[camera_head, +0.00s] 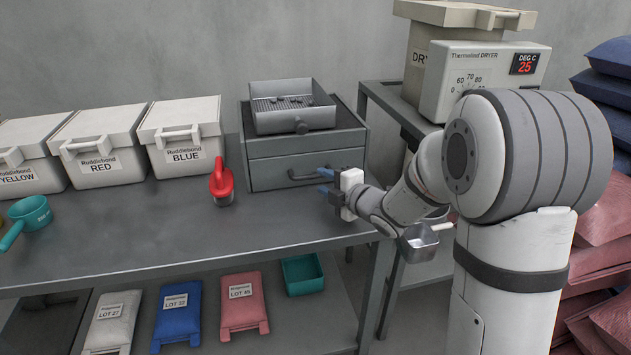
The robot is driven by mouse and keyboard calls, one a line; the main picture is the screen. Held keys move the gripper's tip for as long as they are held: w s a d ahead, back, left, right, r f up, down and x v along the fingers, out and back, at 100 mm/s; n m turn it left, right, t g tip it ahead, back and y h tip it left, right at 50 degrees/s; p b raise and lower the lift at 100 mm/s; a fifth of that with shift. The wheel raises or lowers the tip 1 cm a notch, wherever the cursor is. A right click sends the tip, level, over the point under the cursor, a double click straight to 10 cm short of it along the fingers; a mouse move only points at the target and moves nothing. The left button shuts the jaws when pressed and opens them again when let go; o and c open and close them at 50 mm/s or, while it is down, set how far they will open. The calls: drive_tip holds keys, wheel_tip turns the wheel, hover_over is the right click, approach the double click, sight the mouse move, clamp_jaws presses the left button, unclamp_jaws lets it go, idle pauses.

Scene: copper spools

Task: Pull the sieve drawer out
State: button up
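A grey cabinet stands at the back of the bench, with a closed drawer (275,172) in its front. The drawer has a dark bar handle (303,177). A metal tray (305,119) with a perforated floor and a round front knob sits on top of the cabinet; a few small dark bits lie in it. My gripper (325,181) is at the right end of the drawer handle, its two blue-tipped fingers apart and pointing left. Nothing is seen held. I cannot tell whether the fingers touch the handle or whether it lies between them.
A teal scoop (30,213) lies at left. A metal scoop (418,243) shows below my forearm. The dryer (480,75) stands behind. The bench front is clear.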

sight(315, 178)
drive_tip(key=shift+x, duration=1.9)
clamp_jaws()
drive_tip(key=shift+a, duration=0.15)
